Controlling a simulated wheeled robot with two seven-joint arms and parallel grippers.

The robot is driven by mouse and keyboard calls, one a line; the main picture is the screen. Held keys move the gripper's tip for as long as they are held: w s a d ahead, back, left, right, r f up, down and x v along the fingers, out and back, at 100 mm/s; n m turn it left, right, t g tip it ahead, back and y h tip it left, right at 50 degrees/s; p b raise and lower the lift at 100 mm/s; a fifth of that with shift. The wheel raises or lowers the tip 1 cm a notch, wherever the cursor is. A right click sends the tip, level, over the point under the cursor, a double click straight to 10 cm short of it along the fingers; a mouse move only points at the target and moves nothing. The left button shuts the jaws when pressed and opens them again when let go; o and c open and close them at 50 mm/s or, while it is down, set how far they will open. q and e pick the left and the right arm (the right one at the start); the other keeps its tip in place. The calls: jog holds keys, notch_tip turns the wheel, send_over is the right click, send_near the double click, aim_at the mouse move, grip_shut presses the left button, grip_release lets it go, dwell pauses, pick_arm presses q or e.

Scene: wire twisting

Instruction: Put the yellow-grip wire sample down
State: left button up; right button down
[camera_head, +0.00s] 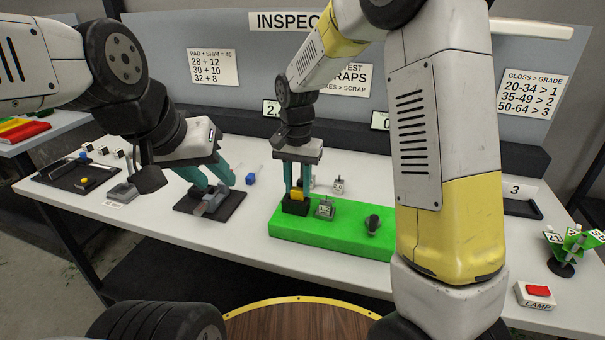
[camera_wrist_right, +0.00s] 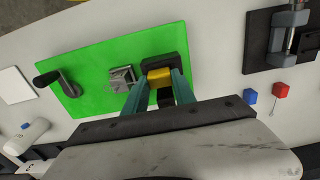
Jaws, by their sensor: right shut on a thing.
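The yellow-grip wire sample (camera_head: 297,195) shows as a yellow block between the teal fingers of my right gripper (camera_head: 298,190). My right gripper is shut on it, directly over a black block (camera_head: 294,207) at the left end of the green base (camera_head: 345,243). In the right wrist view the yellow grip (camera_wrist_right: 160,78) sits between the fingertips at the black block (camera_wrist_right: 178,62). The wire itself is hidden. My left gripper (camera_head: 219,184) is low over a grey clamp (camera_head: 213,201) on a dark plate; whether its fingers touch the clamp is unclear.
A grey clamp block (camera_head: 325,209) and a dark crank knob (camera_head: 372,224) stand on the green base, right of the black block. A blue cube (camera_head: 250,179) lies between the dark plate and the base. A lamp button (camera_head: 538,292) is at the right front.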

aim_at(298, 189)
jog(key=shift+f, duration=0.1)
jog(key=c, duration=1)
grip_release()
notch_tip(298, 189, up, 12)
jog(key=shift+s+d+r+n+t+y, duration=0.35)
jog(key=shift+s+d+r+n+t, duration=0.55)
jog(key=shift+s+d, duration=1.95)
jog(key=shift+s+d+r+n+t+y, duration=0.45)
jog(key=shift+s+d+t, duration=1.1)
jog(key=shift+s, duration=2.15)
jog(key=shift+s+d+r+n+t+y, duration=0.3)
jog(key=shift+s+d+r+n+t, duration=0.4)
jog(key=shift+s+d, duration=2.3)
jog(key=shift+s+a, duration=0.3)
